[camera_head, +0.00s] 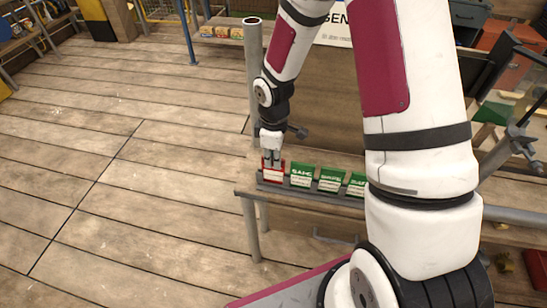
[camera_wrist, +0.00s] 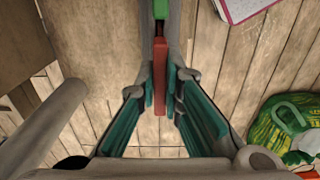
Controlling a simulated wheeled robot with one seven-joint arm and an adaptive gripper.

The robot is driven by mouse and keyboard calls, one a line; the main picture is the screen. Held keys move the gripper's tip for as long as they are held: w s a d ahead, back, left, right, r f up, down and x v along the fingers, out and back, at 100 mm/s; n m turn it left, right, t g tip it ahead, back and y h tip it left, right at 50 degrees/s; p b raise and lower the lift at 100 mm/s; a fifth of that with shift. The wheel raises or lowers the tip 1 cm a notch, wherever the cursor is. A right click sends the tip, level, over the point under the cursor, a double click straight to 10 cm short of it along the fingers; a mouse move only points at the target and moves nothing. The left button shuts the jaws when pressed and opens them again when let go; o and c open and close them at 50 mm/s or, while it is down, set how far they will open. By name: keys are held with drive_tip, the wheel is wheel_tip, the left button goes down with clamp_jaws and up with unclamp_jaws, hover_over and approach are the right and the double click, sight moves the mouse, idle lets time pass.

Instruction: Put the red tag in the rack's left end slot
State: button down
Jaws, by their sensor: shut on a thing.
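The red tag (camera_head: 273,172), with a white panel on its front, stands upright at the left end of the grey rack (camera_head: 301,188). My gripper (camera_head: 272,158) is above it with its fingers shut on its upper part. In the wrist view, my gripper (camera_wrist: 160,88) has one teal-padded finger on each side of the red tag (camera_wrist: 161,75). The tag is in line with the rack (camera_wrist: 174,35) and a green tag (camera_wrist: 159,9). Whether the red tag's lower edge rests on the slot floor is hidden.
Several green tags (camera_head: 303,175) stand in the rack to the right of the red one. A green bag (camera_wrist: 277,125) lies at lower right in the wrist view.

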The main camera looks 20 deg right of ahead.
drive_tip(key=c, duration=1.7)
unclamp_jaws()
drive_tip(key=shift+o, duration=0.2)
drive_tip(key=s+r+m+t+h, duration=0.1)
drive_tip(key=s+r+m, duration=0.25)
drive_tip(key=r, duration=1.75)
drive_tip(key=s+r+m+t, duration=0.2)
drive_tip(key=s+r+m, duration=0.2)
drive_tip(key=s+r, duration=0.2)
drive_tip(key=s+r+m+t+y, duration=0.1)
drive_tip(key=s+r+m+t, duration=0.1)
drive_tip(key=s+r, duration=0.4)
drive_tip(key=s+m, duration=0.1)
drive_tip(key=s, duration=0.4)
drive_tip(key=shift+m, duration=0.35)
drive_tip(key=shift+s+d, duration=0.1)
